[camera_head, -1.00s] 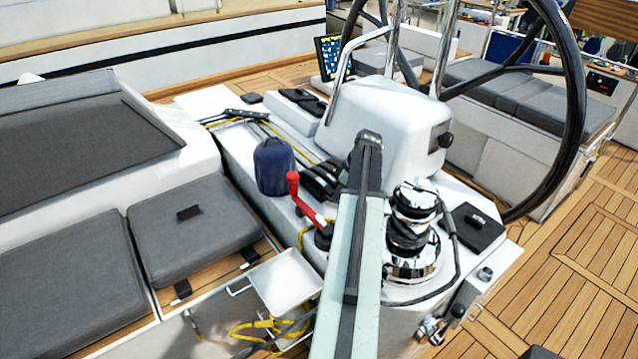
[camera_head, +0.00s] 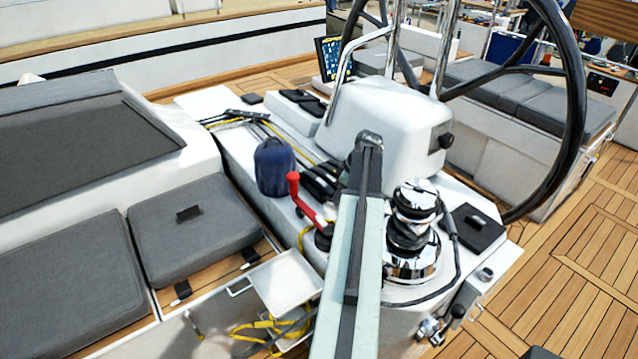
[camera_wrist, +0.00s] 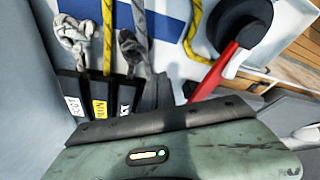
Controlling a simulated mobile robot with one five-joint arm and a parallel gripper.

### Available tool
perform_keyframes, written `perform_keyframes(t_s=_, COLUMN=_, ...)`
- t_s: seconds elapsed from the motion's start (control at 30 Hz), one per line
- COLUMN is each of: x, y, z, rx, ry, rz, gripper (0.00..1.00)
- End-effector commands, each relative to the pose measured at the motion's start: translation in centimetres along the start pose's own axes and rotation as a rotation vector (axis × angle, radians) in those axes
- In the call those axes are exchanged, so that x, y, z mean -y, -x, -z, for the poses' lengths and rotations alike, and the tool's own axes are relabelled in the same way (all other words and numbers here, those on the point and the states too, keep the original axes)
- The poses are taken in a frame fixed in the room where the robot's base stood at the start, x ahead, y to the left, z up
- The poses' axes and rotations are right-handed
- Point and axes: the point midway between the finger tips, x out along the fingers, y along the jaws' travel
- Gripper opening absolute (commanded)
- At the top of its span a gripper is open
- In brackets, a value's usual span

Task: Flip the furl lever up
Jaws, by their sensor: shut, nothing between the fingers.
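A row of black rope-clutch levers (camera_head: 322,182) sits on the white console, left of my arm in the head view. In the wrist view the levers (camera_wrist: 98,92) stand side by side, with white and yellow labels too small to read surely. I cannot tell which one is the furl lever. Grey and yellow ropes run from them. My gripper (camera_wrist: 165,122) is shut and empty, in front of the levers at the bottom of the wrist view. Its dark front edge hides part of them, and I cannot tell whether it touches. In the head view my arm hides the gripper.
A red handle (camera_head: 303,198) on a black base stands beside the clutches; it also shows in the wrist view (camera_wrist: 213,72). A chrome winch (camera_head: 412,235) stands right of my arm. A blue bag (camera_head: 274,167) and a small white tray (camera_head: 286,280) are to the left.

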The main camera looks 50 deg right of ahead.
Motion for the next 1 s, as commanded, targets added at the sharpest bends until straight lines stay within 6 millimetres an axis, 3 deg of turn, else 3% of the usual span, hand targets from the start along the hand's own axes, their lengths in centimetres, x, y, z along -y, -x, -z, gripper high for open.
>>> perform_keyframes(t_s=1.0, x=0.0, y=-1.1, z=-0.5, rx=0.000, ry=-0.001, rz=0.000, gripper=0.00)
